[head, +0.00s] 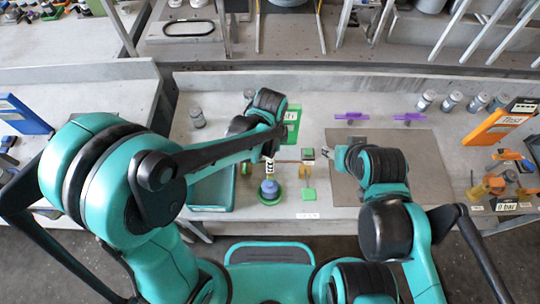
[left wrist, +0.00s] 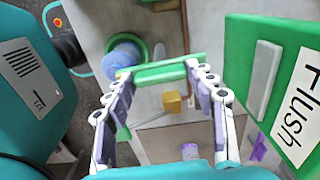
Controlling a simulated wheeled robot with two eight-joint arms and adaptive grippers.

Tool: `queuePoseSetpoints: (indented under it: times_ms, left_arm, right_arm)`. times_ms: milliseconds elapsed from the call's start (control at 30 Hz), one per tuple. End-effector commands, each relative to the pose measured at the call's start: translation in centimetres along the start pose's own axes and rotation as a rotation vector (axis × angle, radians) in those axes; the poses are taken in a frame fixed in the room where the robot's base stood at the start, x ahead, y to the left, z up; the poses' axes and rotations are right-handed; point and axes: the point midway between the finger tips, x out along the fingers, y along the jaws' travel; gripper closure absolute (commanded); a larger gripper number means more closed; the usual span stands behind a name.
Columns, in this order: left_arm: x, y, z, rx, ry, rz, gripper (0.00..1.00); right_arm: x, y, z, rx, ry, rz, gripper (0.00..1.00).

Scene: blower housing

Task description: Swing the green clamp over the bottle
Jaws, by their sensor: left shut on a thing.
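The blue bottle (head: 268,187) stands in a round green holder (head: 270,200) on the bench; the bottle (left wrist: 124,56) also shows in the left wrist view. My left gripper (head: 270,167) is just behind the bottle in the head view. In the left wrist view, its fingers (left wrist: 156,71) are shut on the green clamp (left wrist: 163,74), a bar lying across between the fingertips, beside the bottle. In the head view the clamp is mostly hidden by my gripper. My right gripper (head: 341,157) is over the grey mat; its fingers are too small to read.
A green Flush panel (left wrist: 267,85) stands close beside my left gripper. A yellow block (left wrist: 172,102) sits near the clamp. A green tray (head: 212,190) lies left of the bottle. Purple parts (head: 351,116) and grey jars (head: 449,102) stand along the back; an orange panel (head: 497,124) is right.

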Motion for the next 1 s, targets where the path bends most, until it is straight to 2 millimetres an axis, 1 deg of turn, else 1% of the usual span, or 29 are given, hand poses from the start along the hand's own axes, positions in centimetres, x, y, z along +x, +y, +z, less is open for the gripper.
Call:
queuePoseSetpoints:
  times_ms: [367,400,467,500,833,933,1000]
  left_arm:
    - [0.0,0.0,0.0,0.004,0.000,0.000,0.74]
    - [0.0,0.0,0.0,0.004,0.000,0.000,0.43]
    - [0.0,0.0,0.0,0.004,0.000,0.000,0.27]
    - [0.0,0.0,0.0,0.004,0.000,0.000,0.24]
    - [-0.2,0.0,0.0,0.004,0.000,0.000,0.24]
    - [-1.2,0.0,0.0,0.004,0.000,0.000,0.24]
    - [-2.4,0.0,0.0,0.004,0.000,0.000,0.24]
  right_arm:
    - [0.0,0.0,0.0,0.000,0.000,0.000,0.52]
    - [0.0,0.0,0.0,0.000,0.000,0.000,0.52]
    - [0.0,0.0,0.0,0.000,0.000,0.000,0.52]
    - [0.0,0.0,0.0,0.000,0.000,0.000,0.52]
    - [0.0,0.0,0.0,0.000,0.000,0.000,0.52]
    - [0.0,0.0,0.0,0.000,0.000,0.000,0.52]
    - [0.0,0.0,0.0,0.000,0.000,0.000,0.52]
